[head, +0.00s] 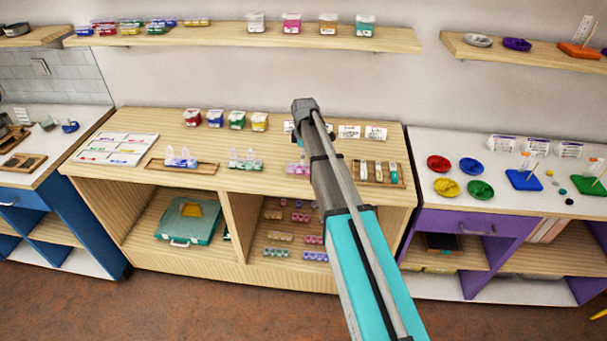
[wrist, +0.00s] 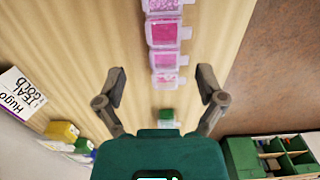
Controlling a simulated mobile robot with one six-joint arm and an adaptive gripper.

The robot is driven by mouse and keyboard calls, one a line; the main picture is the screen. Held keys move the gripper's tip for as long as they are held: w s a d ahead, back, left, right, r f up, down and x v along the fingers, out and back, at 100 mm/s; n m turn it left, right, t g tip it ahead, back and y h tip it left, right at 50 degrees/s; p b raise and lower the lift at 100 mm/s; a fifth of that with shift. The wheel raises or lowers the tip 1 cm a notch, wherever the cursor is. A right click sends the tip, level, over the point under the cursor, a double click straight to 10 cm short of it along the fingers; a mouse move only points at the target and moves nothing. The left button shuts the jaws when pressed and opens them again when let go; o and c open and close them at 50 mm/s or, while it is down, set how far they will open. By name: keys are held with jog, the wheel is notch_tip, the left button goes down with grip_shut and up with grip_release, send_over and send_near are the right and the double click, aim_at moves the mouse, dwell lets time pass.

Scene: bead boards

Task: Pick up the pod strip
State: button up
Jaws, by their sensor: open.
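A pod strip with clear lids and pink beads (wrist: 163,33) runs down from the top middle of the wrist view, over a wooden surface. A green pod (wrist: 166,114) shows below it, close to my gripper's body; I cannot tell whether it belongs to the same strip. My gripper (wrist: 162,84) is open, with one finger on each side of the pink pods' lower end and gaps on both sides. In the head view, pink pods (head: 297,168) show on the counter just left of my arm. My gripper's fingers are hidden there.
On the counter (head: 215,135) stand other pod strips with blue (head: 181,162) and green (head: 245,165) beads, a white chart board (head: 117,149), several bead jars (head: 237,120) and a tray of tubes (head: 378,174). A name card (wrist: 20,95) lies left in the wrist view.

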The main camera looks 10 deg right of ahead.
aim_at(304, 167)
jog(key=shift+f, duration=0.1)
dwell(0.3)
jog(key=shift+s+f+b, duration=0.15)
jog(key=shift+f+b, duration=1.15)
jog(key=shift+s+f+b, duration=0.1)
jog(key=shift+f+b, duration=1.15)
jog(key=shift+b, duration=0.05)
jog(key=c, duration=1.1)
jog(key=shift+r, duration=0.15)
